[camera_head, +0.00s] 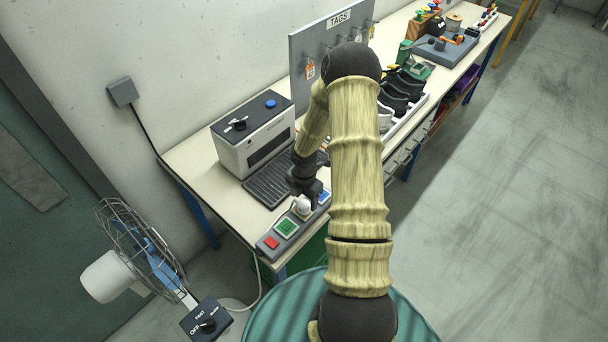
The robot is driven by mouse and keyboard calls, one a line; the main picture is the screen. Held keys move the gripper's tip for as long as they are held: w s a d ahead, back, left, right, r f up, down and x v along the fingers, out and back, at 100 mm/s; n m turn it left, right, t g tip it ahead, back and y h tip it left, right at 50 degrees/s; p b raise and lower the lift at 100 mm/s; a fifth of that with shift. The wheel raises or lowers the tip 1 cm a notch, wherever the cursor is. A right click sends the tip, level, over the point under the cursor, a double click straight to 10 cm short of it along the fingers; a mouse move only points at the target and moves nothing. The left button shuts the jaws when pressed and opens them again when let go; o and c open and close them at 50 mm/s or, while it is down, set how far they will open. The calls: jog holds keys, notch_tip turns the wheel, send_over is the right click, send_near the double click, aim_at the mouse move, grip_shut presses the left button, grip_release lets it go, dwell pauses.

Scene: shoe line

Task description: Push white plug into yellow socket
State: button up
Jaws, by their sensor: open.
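I cannot make out the white plug or the yellow socket for certain. A small round white piece (302,206) sits on the grey button panel (265,246) at the near edge of the bench; whether it is a plug or a knob is unclear. My gripper (304,193) is dark and open, just above and behind this white piece. I cannot tell whether they touch. My arm hides part of the bench to the right of the panel.
The panel has red (271,242), green (286,228) and blue buttons. A white machine (254,134) with a black belt (268,181) stands behind. A caged fan (140,255) and its switch box (206,320) are at left. Shoes (398,95) stand farther along the bench. The right floor is clear.

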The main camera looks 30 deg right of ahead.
notch_tip(320, 180, up, 14)
jog(key=shift+f+b, duration=0.25)
jog(key=shift+b, duration=0.1)
dwell(0.4)
jog(key=s+a+r+m+t+b, duration=0.1)
jog(key=s+a+r+m, duration=0.3)
jog(key=m, duration=0.7)
jog(key=s+a+r+m+t+b, duration=0.1)
jog(key=s+a+r+m+b, duration=0.1)
jog(key=s+a+r+m, duration=0.3)
jog(key=s+a+m, duration=0.3)
jog(key=a+m, duration=0.1)
jog(key=m, duration=0.2)
jog(key=shift+s+a+t, duration=0.25)
jog(key=shift+a+t, duration=0.05)
